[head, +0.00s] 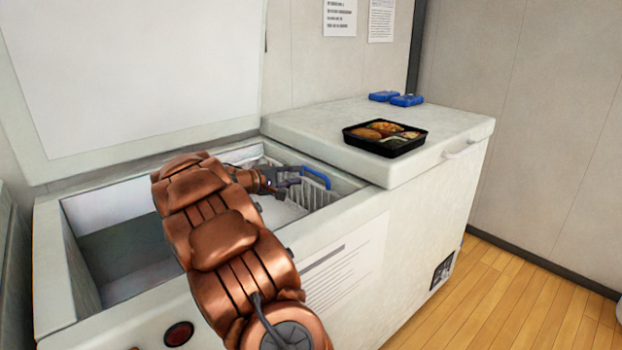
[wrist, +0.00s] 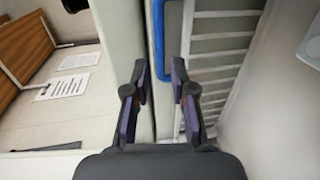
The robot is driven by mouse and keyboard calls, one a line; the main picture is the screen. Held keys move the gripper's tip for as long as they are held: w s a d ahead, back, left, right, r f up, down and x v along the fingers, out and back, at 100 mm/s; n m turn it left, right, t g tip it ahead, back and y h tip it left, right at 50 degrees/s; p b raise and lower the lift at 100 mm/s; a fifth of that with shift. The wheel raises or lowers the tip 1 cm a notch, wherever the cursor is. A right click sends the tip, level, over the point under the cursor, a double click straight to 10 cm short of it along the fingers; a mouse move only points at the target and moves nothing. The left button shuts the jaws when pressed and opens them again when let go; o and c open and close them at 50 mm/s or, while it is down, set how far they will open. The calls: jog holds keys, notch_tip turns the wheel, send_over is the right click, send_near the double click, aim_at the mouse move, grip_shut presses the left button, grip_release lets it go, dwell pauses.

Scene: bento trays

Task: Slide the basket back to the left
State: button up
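The basket (head: 316,196) is a white wire basket at the right end of the open chest freezer (head: 52,262). Its blue handle (head: 317,172) stands up at the basket's right end. In the wrist view the basket's white wires (wrist: 222,37) and blue handle (wrist: 172,30) lie right of centre. My gripper (head: 296,176) is over the freezer opening, close to the handle. In the wrist view my gripper (wrist: 158,68) has its fingers apart with nothing held between them. The handle passes behind the right finger; I cannot tell whether they touch. My arm hides part of the basket.
A black bento tray (head: 385,138) with food sits on the closed right lid (head: 460,121). Two blue packs (head: 407,100) lie behind it. The raised lid (head: 140,75) stands open at the back left. The left part of the freezer opening looks empty.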

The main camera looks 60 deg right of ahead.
aim_at(312, 173)
jog(key=x, duration=0.6)
jog(key=shift+s+d+b, duration=0.15)
jog(key=shift+d+b, duration=0.15)
jog(key=shift+b, duration=0.1)
grip_shut()
